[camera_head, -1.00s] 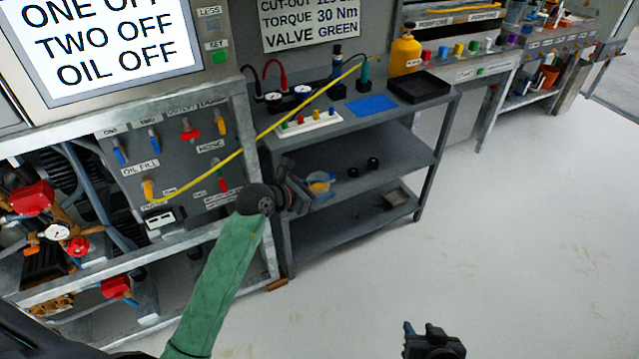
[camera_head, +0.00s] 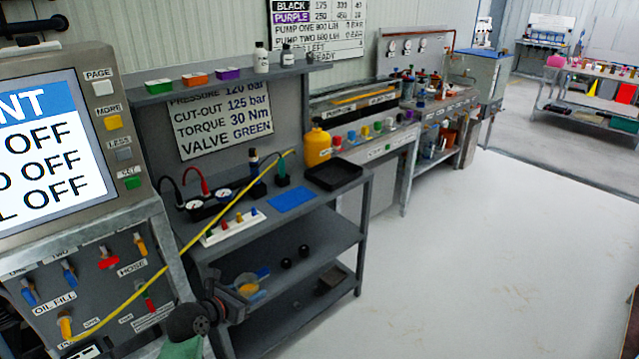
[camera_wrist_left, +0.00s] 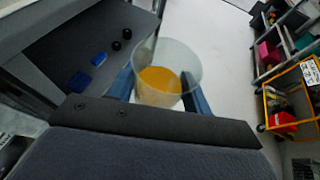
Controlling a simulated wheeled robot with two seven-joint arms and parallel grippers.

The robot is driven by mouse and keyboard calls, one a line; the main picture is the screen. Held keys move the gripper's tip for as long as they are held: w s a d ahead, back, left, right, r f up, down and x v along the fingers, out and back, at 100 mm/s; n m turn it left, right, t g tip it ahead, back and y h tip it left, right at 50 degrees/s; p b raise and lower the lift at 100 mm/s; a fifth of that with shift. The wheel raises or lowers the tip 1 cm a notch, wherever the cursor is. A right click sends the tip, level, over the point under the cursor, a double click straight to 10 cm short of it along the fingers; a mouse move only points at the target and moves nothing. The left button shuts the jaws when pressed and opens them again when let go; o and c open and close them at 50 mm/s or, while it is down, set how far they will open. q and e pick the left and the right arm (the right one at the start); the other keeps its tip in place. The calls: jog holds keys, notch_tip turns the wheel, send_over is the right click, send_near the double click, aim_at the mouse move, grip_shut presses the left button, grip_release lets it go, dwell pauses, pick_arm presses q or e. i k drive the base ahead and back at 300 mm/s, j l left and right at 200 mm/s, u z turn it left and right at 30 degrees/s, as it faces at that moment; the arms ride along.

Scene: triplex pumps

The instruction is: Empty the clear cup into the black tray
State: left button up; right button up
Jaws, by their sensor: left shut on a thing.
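The clear cup (camera_wrist_left: 180,60) is held between the blue fingers of my left gripper (camera_wrist_left: 160,92) in the left wrist view, with orange-yellow liquid in it. My right gripper is out of the head view.
A blue mat (camera_head: 291,199) lies left of the tray. A yellow bottle (camera_head: 317,146) stands behind it. A yellow hose (camera_head: 190,243) runs across the bench front. A white rack (camera_head: 232,228) holds coloured pegs. Two black knobs (camera_head: 286,263) sit on the middle shelf. The floor to the right is clear.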

aim_at(330, 174)
jog(key=i+l+u, duration=0.3)
jog(key=l, duration=0.35)
jog(key=i+l+u, duration=0.15)
jog(key=l, duration=0.2)
jog(key=i+l+u, duration=0.1)
jog(key=l, duration=0.3)
jog(key=i+l+u, duration=0.15)
jog(key=l, duration=0.25)
jog(key=i+l+u, duration=0.15)
jog(key=l, duration=0.25)
